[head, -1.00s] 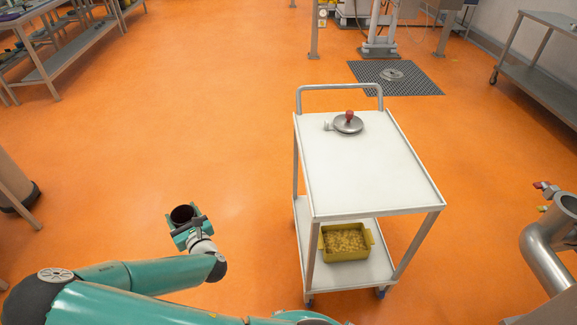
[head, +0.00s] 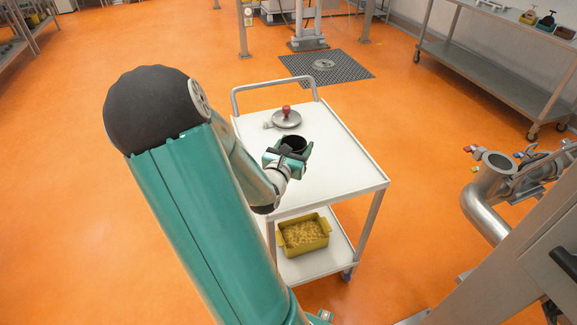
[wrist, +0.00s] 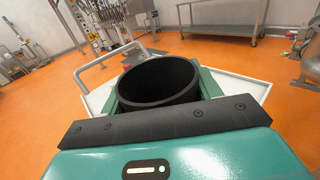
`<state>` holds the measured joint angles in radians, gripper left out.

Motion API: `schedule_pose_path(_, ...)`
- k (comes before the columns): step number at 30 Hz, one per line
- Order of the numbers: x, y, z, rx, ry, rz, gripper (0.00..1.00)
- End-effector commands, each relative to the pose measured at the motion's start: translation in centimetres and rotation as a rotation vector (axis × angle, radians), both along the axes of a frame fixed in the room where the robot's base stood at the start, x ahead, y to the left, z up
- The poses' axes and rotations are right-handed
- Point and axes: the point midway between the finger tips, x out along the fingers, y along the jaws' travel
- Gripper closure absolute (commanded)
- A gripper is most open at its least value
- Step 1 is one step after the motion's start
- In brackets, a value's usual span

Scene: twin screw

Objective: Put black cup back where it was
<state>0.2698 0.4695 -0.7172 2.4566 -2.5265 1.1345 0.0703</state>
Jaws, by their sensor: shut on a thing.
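The black cup (head: 294,143) is held upright by my gripper (head: 291,154), which is shut on it. In the head view they are over the middle of the white cart top (head: 345,165). I cannot tell whether the cup's base touches the top. In the wrist view the cup (wrist: 158,82) shows its open rim and dark, empty-looking inside. Its lower part is hidden behind the green gripper body.
A round metal lid with a red knob (head: 286,115) lies on the cart's far left part, behind the cup. A yellow bin (head: 304,235) of small pale pieces stands on the lower shelf. The cart's handle (head: 275,84) rises at the far end. Metal pipework (head: 487,205) stands to the right.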

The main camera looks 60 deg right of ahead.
Motion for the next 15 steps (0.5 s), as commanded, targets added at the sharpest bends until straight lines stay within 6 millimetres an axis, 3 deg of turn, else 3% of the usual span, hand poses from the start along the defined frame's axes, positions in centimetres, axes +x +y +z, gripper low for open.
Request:
schedule_pose_path(2, -1.8, -0.5, 0.5, 0.000, -0.002, -0.039, 0.65)
schedule_pose_path(5, -2.5, -1.1, 0.5, 0.000, 0.001, -0.059, 0.65)
schedule_pose_path(15, 1.6, -5.7, -2.3, -0.001, 0.003, -0.059, 0.65)
